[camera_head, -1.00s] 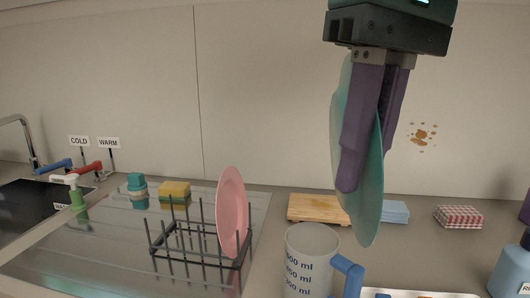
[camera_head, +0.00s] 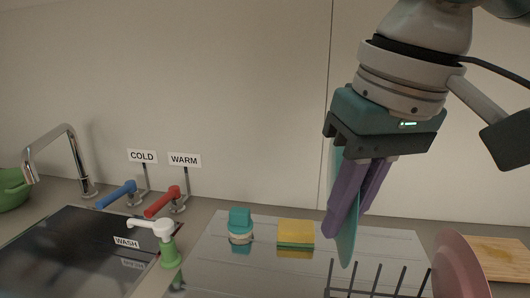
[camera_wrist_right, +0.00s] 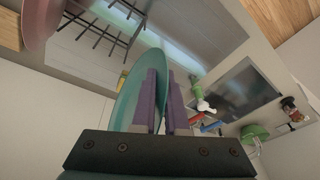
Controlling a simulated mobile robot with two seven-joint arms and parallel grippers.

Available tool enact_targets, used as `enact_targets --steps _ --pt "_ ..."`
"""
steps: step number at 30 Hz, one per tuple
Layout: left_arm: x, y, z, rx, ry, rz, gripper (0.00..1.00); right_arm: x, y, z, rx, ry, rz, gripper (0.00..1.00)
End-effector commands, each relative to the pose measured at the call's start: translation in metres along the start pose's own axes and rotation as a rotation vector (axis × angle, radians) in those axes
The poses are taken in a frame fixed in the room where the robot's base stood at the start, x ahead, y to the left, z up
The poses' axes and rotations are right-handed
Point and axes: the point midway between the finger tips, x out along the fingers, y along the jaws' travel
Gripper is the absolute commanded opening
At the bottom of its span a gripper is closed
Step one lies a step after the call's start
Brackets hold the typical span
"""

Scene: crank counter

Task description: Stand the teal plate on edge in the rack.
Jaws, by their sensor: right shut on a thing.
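The teal plate (camera_head: 347,246) hangs on edge in my right gripper (camera_head: 345,222), which is shut on it. The purple fingers cover part of the plate in the head view. In the right wrist view the plate (camera_wrist_right: 127,98) stands between the fingers of the gripper (camera_wrist_right: 163,80). The dark wire rack (camera_head: 378,291) is at the bottom of the head view, cut off by the edge, and it also shows in the right wrist view (camera_wrist_right: 103,30). The plate is above the drainboard, near the rack's left end in the head view; its exact height is unclear. My left gripper is out of view.
A pink plate (camera_head: 458,268) stands in the rack's right part. A yellow sponge (camera_head: 296,233) and a teal-topped item (camera_head: 240,225) sit behind on the drainboard (camera_head: 220,275). The sink (camera_head: 75,255), tap (camera_head: 68,150) and soap pump (camera_head: 167,245) are left. A wooden board (camera_head: 500,257) lies right.

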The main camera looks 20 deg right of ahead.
Motion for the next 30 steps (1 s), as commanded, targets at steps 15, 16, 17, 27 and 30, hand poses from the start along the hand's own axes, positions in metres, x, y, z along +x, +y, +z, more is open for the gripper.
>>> enact_targets --steps 15,16,17,27,30 --pt "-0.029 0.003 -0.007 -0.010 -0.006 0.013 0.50 0.060 0.035 0.025 0.018 0.076 0.005 0.00" --pt "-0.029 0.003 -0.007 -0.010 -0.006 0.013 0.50 0.061 0.036 0.026 0.017 0.078 0.006 0.00" --pt "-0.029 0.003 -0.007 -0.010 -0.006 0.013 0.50 0.061 0.036 0.026 0.017 0.080 0.006 0.00" --pt "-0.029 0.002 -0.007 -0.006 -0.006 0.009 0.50 0.062 0.036 0.026 0.016 0.081 0.004 0.00" --pt "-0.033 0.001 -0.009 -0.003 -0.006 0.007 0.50 0.060 0.036 0.026 0.011 0.080 0.003 0.00"
